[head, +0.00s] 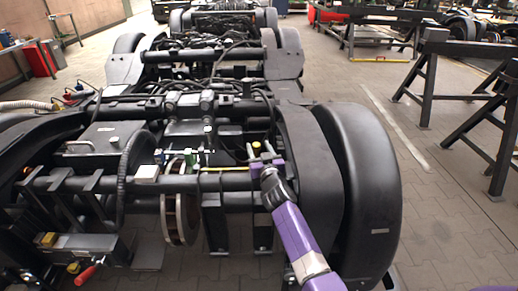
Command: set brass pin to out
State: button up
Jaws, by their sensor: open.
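My gripper (266,160) is at the end of my purple arm, over the right part of the near bogie (232,181). Its two purple fingers are apart, with no held thing visible between them. A small yellow piece (256,145) shows just beyond the fingertips; it may be the brass pin, but it is too small to tell its shape or whether it is in or out. I cannot tell whether the fingers touch it.
Left of the gripper are a thin yellow bar (225,169) and green fittings (190,158). A red-handled lever (88,274) is at lower left. Black trestles (430,85) stand at right, with clear paved floor before them.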

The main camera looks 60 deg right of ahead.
jog(key=v, duration=0.7)
jog(key=shift+s+a, duration=0.2)
jog(key=shift+s, duration=0.1)
dwell(0.3)
